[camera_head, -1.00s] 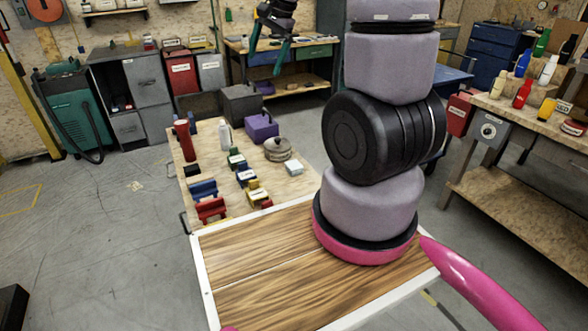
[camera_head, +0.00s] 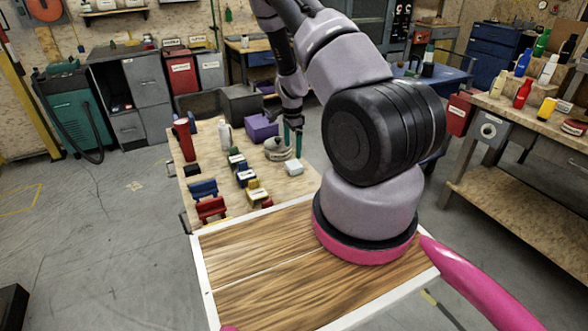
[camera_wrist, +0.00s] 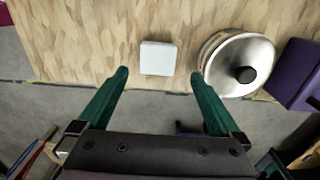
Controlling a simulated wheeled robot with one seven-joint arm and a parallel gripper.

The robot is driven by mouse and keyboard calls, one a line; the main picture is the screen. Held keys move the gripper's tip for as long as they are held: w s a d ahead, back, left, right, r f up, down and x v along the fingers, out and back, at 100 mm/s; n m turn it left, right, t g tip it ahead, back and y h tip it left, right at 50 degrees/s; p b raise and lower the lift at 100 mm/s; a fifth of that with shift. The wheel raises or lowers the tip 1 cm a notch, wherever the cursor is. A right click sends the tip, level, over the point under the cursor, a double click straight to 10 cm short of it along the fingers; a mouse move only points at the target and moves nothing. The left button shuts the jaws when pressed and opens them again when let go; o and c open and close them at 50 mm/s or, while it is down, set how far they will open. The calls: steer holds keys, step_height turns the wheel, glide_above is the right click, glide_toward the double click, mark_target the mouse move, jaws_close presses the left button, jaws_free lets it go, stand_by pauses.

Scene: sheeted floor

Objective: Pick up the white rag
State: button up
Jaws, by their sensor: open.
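The white rag (camera_head: 294,168) is a small, pale, square folded block lying on the wooden table, near its right edge. In the wrist view the rag (camera_wrist: 158,58) lies ahead of my gripper (camera_wrist: 159,75), roughly centred between the two green fingers. My gripper is open and empty. In the head view my gripper (camera_head: 293,140) hangs near the table's right side, close to the rag and the pot. I cannot tell its exact height above the table.
A lidded metal pot (camera_wrist: 238,65) sits right beside the rag in the wrist view, close to the right finger. A purple box (camera_head: 262,127) stands behind it. Small labelled blocks (camera_head: 246,178), a red cylinder (camera_head: 184,140) and a white bottle (camera_head: 224,134) stand further left.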

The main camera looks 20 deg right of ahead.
mark_target(294, 164)
step_height(294, 164, down, 3)
steer(key=shift+f, duration=0.2)
steer(key=shift+s+d+f, duration=0.1)
steer(key=shift+f, duration=1.25)
steer(key=shift+s+d+f, duration=0.1)
steer(key=shift+f, duration=1.25)
steer(key=c, duration=1.3)
step_height(294, 164, up, 10)
steer(key=shift+r, duration=0.1)
steer(key=shift+c, duration=0.2)
